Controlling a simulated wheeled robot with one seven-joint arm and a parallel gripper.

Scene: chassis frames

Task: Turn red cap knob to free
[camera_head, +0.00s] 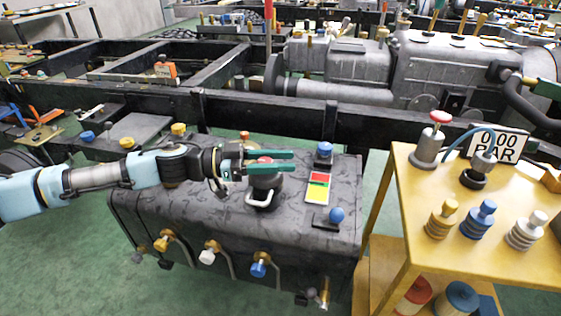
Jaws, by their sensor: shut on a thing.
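The red cap knob (263,160) sits on a round black base (266,183) with a silver loop handle, on top of the dark tank (180,205). My gripper (268,162) reaches in from the left, level, and is shut on the red cap knob. Its two teal fingers lie on the far and near sides of the knob and hide most of it. A small card (318,187) with red, yellow and green fields lies right of the knob. The knob's turned position cannot be read.
Coloured valves (258,268) hang on the tank's front. A yellow cart (405,210) at right carries a red-topped cylinder (428,145), weights and a "000 BAR" display (497,141). A dark frame rail (290,117) runs behind.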

